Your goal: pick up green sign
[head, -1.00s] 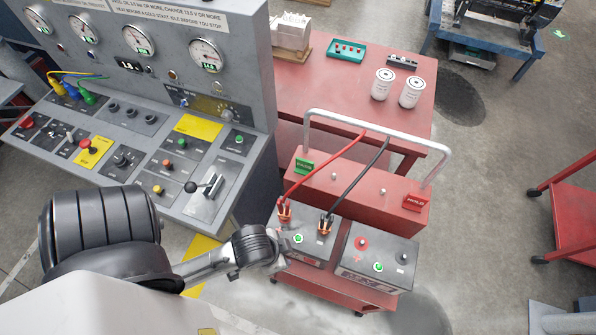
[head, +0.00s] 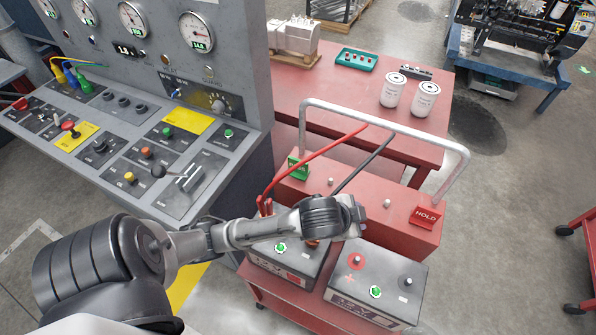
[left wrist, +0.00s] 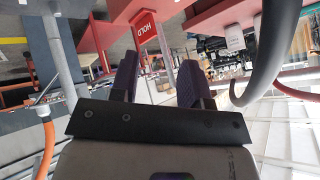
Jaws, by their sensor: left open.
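The green sign (head: 298,168) stands at the left end of the red battery cart's upper box. Its lettering is too small to read, and I cannot make it out in the left wrist view. A red HOLD sign (head: 426,216) stands at the box's right end. My left gripper (head: 355,213) is over the batteries, to the right of and in front of the green sign, and apart from it. In the left wrist view its two fingers (left wrist: 158,78) are apart and empty, with the HOLD sign (left wrist: 144,28) beyond them. My right gripper does not show.
A metal handle (head: 380,127) arches over the cart. A red cable (head: 315,157) and a black cable (head: 362,163) run down to the batteries (head: 375,280). The gauge console (head: 150,150) is at left. White filters (head: 393,90) stand on the red table behind.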

